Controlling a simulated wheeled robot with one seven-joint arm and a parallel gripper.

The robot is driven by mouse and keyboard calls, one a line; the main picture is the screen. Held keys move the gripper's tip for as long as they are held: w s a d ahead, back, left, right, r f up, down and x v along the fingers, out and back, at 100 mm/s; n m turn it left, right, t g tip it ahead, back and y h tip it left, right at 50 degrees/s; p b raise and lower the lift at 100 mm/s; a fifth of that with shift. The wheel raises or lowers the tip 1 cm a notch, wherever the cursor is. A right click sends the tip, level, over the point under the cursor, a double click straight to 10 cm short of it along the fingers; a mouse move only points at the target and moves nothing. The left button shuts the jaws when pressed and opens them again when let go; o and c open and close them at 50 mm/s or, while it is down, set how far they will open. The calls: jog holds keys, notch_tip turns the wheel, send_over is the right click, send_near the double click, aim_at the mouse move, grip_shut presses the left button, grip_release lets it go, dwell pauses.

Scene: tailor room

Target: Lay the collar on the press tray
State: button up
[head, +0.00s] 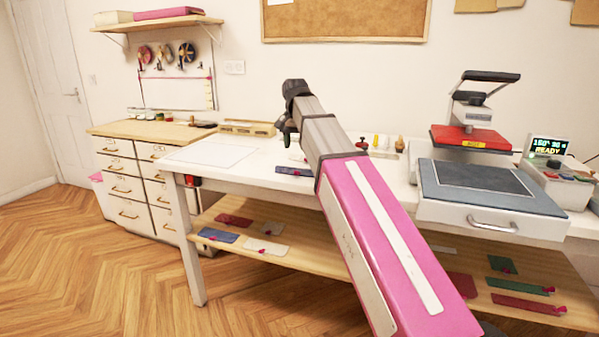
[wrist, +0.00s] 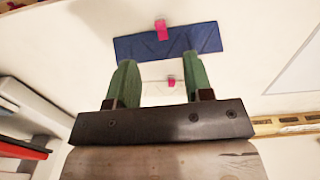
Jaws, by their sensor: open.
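A flat navy blue piece with a pink tag (wrist: 200,38) lies on the white tabletop, just past my fingertips in the wrist view. It shows partly in the head view (head: 290,171), below my arm's end. A pale piece with a pink tag (wrist: 155,84) lies between my fingers in the wrist view, its outline faint. I cannot tell which piece is the collar. My gripper (wrist: 159,60) is open and empty above them, its green fingers apart; its height is unclear.
A wooden rack (head: 247,128) and a white sheet (head: 208,156) are on the table's left. Small bottles stand behind my arm. A control box (head: 556,182) reading READY stands right of the press. The lower shelf (head: 300,247) holds several coloured tagged pieces.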

send_over(296, 171)
jog(key=f, duration=0.4)
jog(key=shift+s+f, duration=0.2)
jog(key=shift+f, duration=0.05)
jog(key=shift+w+f, duration=0.2)
jog(key=shift+f, duration=1.15)
jog(key=shift+w+f, duration=0.15)
jog(key=shift+f, duration=1.2)
grip_shut()
